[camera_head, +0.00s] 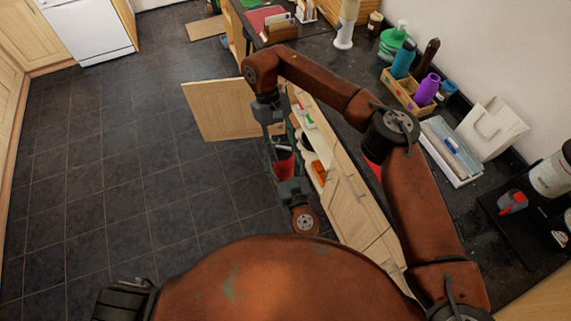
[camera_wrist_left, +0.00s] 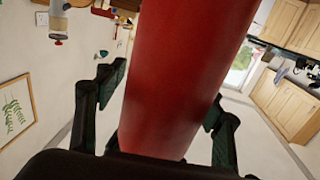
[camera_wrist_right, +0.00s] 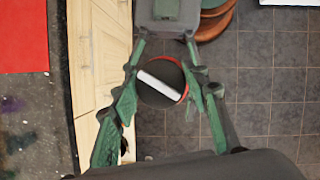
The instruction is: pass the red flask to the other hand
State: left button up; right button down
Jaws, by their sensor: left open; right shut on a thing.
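The red flask (camera_head: 286,163) is held in the air in front of the open cabinet. My right gripper (camera_head: 280,143) is shut on it near its top. In the right wrist view, the flask's dark lid (camera_wrist_right: 160,82) with a white bar and red rim shows between the green fingers. My left gripper (camera_head: 291,186) is at the flask's lower part in the head view. In the left wrist view, the red body (camera_wrist_left: 185,70) fills the middle between the spread fingers. Whether those fingers touch it cannot be told.
A cabinet door (camera_head: 222,110) stands open beside the grippers, with shelves of items behind them. The dark counter (camera_head: 345,70) to the right holds a wooden caddy (camera_head: 405,95) of bottles and a white tray (camera_head: 450,155). The tiled floor (camera_head: 110,170) at left is clear.

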pick_arm(q)
jog(key=shift+x, duration=0.75)
jog(key=shift+c, duration=0.2)
jog(key=c, duration=1.1)
pick_arm(e)
jog(key=shift+a, duration=0.1)
pick_arm(q)
jog(key=shift+d+r, duration=0.1)
jog(key=shift+d, duration=0.1)
grip_shut()
pick_arm(e)
jog(key=shift+r, duration=0.1)
jog(key=c, duration=1.5)
grip_release()
pick_arm(q)
jog(key=shift+a, duration=0.2)
pick_arm(e)
jog(key=o, duration=0.5)
